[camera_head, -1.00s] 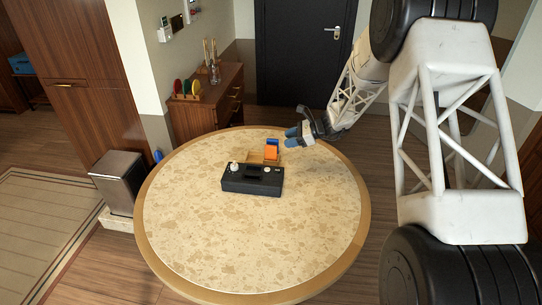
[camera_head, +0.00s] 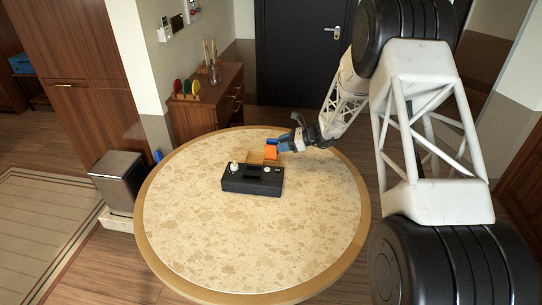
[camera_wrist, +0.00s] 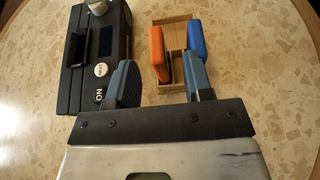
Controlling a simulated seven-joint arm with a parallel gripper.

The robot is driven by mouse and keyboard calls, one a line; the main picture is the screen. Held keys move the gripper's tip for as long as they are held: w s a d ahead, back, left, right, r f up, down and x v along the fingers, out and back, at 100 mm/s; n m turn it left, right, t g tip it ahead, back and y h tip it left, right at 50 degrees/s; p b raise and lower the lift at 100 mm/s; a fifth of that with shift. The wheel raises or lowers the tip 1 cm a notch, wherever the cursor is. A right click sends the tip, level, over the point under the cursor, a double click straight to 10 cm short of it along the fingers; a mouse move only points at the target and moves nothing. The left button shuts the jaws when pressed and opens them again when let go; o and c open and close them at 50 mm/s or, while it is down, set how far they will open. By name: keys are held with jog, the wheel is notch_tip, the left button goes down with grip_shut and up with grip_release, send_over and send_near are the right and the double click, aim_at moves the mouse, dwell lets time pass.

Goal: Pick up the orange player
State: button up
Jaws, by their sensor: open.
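The orange player (camera_wrist: 157,48) stands upright on edge in a small wooden holder (camera_wrist: 176,33), next to a blue player (camera_wrist: 197,40). In the head view the orange player (camera_head: 271,153) shows behind the black device. My gripper (camera_wrist: 160,77) is open and empty. Its left finger is on the device side of the orange player, apart from it. Its right finger overlaps the near end of the blue player in the picture; I cannot tell if they touch. In the head view my gripper (camera_head: 284,146) is just right of the holder.
A black device (camera_wrist: 97,55) with a white knob and a round button stands close to the left finger and the holder. The round table (camera_head: 250,240) is otherwise clear, mainly at the front. A wooden cabinet (camera_head: 205,105) stands behind the table.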

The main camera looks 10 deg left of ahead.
aim_at(269, 147)
jog(key=shift+a+f, duration=0.2)
jog(key=shift+a, duration=0.25)
jog(key=shift+s+x, duration=0.2)
jog(key=shift+x, duration=2.35)
grip_shut()
